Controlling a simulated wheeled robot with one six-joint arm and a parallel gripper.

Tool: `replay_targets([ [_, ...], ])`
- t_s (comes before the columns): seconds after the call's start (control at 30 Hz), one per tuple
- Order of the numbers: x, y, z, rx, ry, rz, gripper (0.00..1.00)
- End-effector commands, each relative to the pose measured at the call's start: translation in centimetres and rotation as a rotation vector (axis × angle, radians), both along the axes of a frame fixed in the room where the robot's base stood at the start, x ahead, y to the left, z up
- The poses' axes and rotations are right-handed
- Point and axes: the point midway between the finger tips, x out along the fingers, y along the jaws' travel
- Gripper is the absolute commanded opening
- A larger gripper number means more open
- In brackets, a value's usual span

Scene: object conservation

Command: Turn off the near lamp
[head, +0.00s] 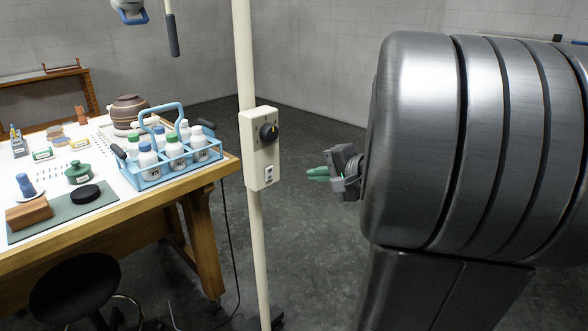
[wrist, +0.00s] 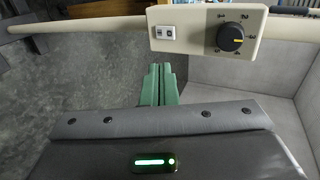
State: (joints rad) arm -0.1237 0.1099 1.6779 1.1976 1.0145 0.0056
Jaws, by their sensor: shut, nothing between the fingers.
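The lamp's cream control box (head: 261,148) is fixed on a cream upright pole (head: 244,60) right of the table. It carries a black round dial (head: 268,132) with a yellow pointer and a small white rocker switch (head: 268,174) below.
A wooden table (head: 222,169) stands left, holding a blue bottle carrier (head: 150,181), a brown pot (head: 128,108) and a green mat (head: 60,223). A black stool (head: 75,290) is in front. A black cable (head: 228,230) hangs beside the pole. Floor right of the pole is open.

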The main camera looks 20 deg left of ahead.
Motion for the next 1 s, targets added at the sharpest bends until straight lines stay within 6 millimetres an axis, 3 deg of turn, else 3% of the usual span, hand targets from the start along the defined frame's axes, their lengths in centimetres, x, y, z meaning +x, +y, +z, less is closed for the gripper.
replay_targets([
  [0.17,0.5,1.5,-0.7,0.0,0.003,0.003,0.0],
  [0.6,3.5,8.7,-4.3,-0.002,0.004,0.003,0.0],
  [0.8,4.6,11.2,-3.6,-0.002,0.002,0.002,0.0],
  [1.0,4.9,12.0,-3.6,-0.001,0.001,0.001,0.0],
])
